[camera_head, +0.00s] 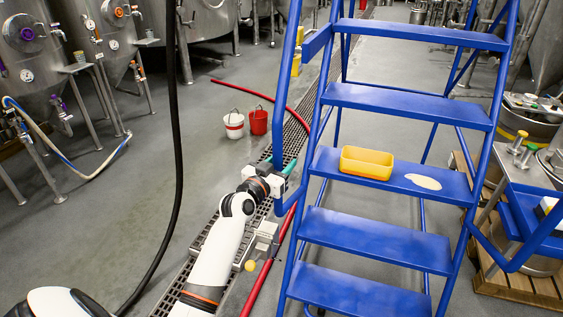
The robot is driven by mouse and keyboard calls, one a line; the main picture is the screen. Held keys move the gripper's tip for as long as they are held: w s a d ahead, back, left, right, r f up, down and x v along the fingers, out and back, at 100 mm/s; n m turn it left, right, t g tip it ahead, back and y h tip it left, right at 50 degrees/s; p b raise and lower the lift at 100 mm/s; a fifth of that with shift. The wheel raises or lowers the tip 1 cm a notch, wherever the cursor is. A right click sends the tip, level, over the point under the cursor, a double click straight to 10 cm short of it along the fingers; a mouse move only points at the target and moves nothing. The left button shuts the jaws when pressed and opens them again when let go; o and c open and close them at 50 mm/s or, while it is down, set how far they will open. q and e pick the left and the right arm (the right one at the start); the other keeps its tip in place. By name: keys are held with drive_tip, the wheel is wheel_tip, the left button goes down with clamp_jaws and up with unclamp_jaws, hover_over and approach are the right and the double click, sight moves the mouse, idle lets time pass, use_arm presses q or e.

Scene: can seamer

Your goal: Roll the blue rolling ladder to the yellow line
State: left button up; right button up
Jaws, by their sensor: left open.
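The blue rolling ladder (375,233) stands upright just in front of me, right of centre, its steps facing me. A yellow tray (367,162) and a pale flat patch (423,181) are on its middle step. My left gripper (285,175) is open at the ladder's left side, by the lower part of the blue side rail. The rail partly covers its fingers, and I cannot tell whether they touch it. My right gripper is not in view. I cannot make out a yellow line on the floor.
A floor drain grating (292,137) runs along the ladder's left, with a red hose (262,98) across it. White (233,125) and red (258,122) buckets stand left of it. A black hose (178,150) hangs at left. A pallet (515,285) and equipment crowd the ladder's right.

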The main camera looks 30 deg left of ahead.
use_arm(q)
drive_tip(key=shift+w, duration=0.25)
clamp_jaws()
drive_tip(key=shift+f, duration=0.1)
